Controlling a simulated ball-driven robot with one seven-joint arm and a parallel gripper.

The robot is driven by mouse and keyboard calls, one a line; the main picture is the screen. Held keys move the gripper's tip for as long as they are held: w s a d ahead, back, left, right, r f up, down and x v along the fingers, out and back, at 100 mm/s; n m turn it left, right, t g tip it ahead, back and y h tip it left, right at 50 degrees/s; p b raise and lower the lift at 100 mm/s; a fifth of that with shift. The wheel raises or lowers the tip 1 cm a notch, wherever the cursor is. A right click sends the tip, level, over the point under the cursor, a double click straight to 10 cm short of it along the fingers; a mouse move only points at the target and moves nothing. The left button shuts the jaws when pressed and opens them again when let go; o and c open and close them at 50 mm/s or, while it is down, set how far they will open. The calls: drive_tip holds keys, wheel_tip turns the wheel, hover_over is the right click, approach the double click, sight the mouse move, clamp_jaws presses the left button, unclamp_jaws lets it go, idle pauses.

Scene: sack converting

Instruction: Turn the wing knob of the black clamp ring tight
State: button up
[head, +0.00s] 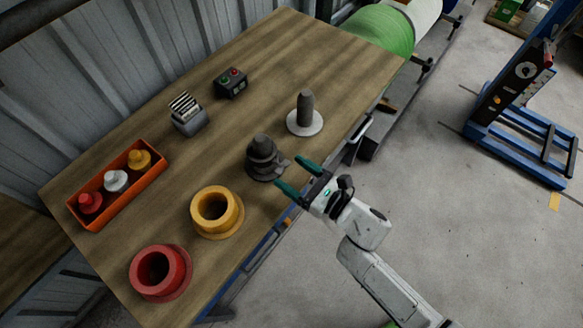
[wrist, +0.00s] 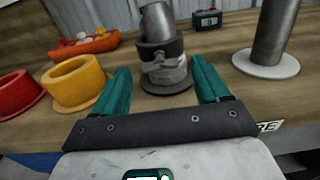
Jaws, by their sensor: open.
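The black clamp ring (head: 262,157) sits around a dark grey post with a round base on the wooden table, near its front edge. In the wrist view the ring (wrist: 150,51) shows as a dark band around the post. A small grey piece that may be the wing knob (head: 283,162) juts from its side toward my gripper; its angle is hard to tell. My gripper (head: 288,171) is open and empty, its green fingers pointing at the clamp. In the wrist view the post stands between and beyond the fingertips (wrist: 160,68). I see no contact.
A bare grey post on a white disc (head: 305,122) stands to the right. A yellow ring-shaped part (head: 231,225) and a red one (head: 178,285) stand to the left.

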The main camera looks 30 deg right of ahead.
drive_tip(key=shift+w+a, duration=0.2)
drive_tip(key=shift+w, duration=0.35)
drive_tip(key=c, duration=1.1)
drive_tip(key=shift+o, duration=0.2)
